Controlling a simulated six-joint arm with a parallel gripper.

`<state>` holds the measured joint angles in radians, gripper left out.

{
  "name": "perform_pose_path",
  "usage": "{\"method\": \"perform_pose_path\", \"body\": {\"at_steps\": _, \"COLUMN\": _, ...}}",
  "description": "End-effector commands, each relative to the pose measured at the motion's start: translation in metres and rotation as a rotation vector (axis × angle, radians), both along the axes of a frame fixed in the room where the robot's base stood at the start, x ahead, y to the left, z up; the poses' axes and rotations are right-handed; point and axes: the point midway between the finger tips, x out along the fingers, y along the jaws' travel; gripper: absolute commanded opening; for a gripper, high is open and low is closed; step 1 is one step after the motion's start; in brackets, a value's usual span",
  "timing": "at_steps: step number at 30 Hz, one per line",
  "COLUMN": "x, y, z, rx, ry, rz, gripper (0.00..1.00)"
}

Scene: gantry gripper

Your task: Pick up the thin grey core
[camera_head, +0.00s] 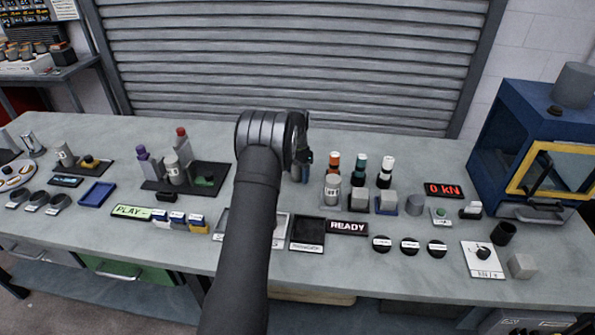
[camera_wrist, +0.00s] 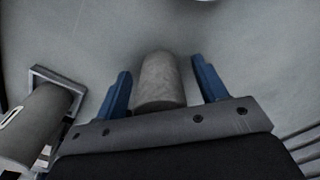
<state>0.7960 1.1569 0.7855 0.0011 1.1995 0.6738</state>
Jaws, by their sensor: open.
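A slim grey cylinder, which looks like the thin grey core (camera_wrist: 158,82), is between the two blue fingers of my gripper (camera_wrist: 162,88) in the wrist view. A gap shows on each side of it, so the fingers are open and apart from it. Its lower end is hidden behind the gripper's palm. In the head view my gripper (camera_head: 304,170) is low over the middle of the table, behind my arm. The core is mostly hidden there.
A labelled grey cylinder (camera_wrist: 32,125) on a square-framed base stands left of the gripper in the wrist view; it also shows in the head view (camera_head: 332,190). The table behind the gripper is clear.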

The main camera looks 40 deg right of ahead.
Motion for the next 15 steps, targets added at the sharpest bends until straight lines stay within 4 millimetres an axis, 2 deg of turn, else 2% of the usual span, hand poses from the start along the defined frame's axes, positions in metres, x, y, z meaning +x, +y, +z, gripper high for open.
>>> {"method": "perform_pose_path", "body": {"at_steps": 7, "x": 0.0001, "y": -0.0001, "z": -0.0034, "rx": -0.001, "ry": -0.001, "rz": 0.0, "gripper": 0.64}}
{"method": "perform_pose_path", "body": {"at_steps": 15, "x": 0.0001, "y": -0.0001, "z": -0.0031, "rx": -0.001, "ry": -0.001, "rz": 0.0, "gripper": 0.11}}
